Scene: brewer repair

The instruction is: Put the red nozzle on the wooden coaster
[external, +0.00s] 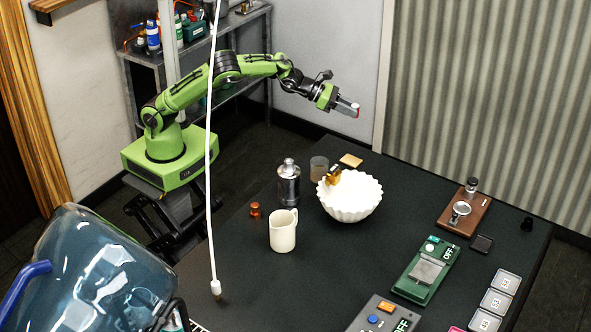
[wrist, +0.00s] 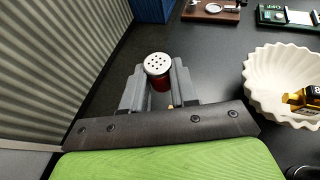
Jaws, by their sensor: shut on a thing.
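The red nozzle (wrist: 160,82), with a pale perforated round face, is between the fingers of my gripper (wrist: 157,72) in the wrist view. My gripper is shut on it. In the external view my gripper (external: 350,106) is held up in the air beyond the table's far edge, with a bit of red showing at its tip. In the wrist view my gripper mostly hides that area.
A white fluted bowl (external: 350,202) holding a gold-and-black item stands just in front of the coaster. A glass (external: 319,169) and a metal canister (external: 288,182) stand to its left. A white mug (external: 283,231) is nearer. A green scale (external: 427,270) lies right.

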